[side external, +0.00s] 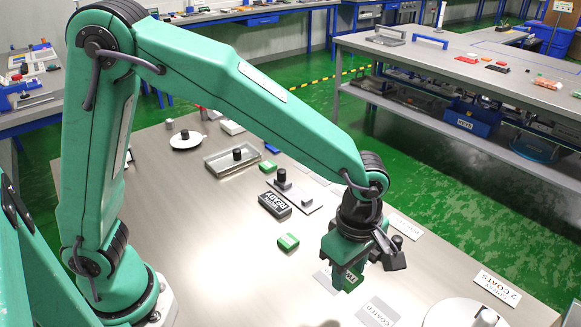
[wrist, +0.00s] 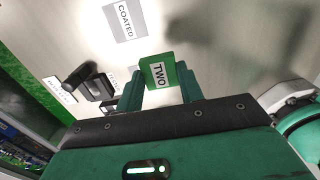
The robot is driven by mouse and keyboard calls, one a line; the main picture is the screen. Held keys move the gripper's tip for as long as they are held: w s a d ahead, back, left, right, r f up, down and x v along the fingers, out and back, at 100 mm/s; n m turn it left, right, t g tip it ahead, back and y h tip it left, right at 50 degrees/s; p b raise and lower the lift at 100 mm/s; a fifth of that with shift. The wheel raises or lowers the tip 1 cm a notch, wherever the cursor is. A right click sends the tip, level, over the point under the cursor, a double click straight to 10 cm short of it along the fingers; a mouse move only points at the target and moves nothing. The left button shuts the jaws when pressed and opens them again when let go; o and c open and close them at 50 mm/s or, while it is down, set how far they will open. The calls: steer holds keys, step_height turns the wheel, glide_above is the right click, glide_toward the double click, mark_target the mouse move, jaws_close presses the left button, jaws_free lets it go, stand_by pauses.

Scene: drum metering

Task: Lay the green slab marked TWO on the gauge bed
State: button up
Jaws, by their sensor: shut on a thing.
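The green slab marked TWO (wrist: 152,60) is between the two fingers of my gripper (wrist: 160,86) in the wrist view, its white label facing the camera. In the side view my gripper (side external: 348,268) points down, shut on the slab (side external: 351,283), which hangs low over the table near the COATED card (side external: 378,312). I cannot tell the gap beneath the slab. A flat grey plate with dark posts (side external: 304,200) lies behind my gripper; I cannot tell whether it is the gauge bed.
Other green slabs lie at mid table (side external: 288,242) and farther back (side external: 268,165). A black READY block (side external: 274,205) is near the plate. A shallow metal tray (side external: 211,168) stands farther back. A white disc (side external: 440,314) is at front right.

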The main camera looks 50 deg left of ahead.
steer(key=w+a, duration=0.6)
steer(key=a, duration=0.5)
steer(key=w+a, duration=0.6)
steer(key=a, duration=0.5)
steer(key=shift+w+a+r, duration=0.25)
steer(key=shift+a, duration=0.1)
glide_above(297, 195)
step_height(297, 195, down, 7)
steer(key=shift+f, duration=0.1)
steer(key=shift+f, duration=1.9)
steer(key=shift+f, duration=0.1)
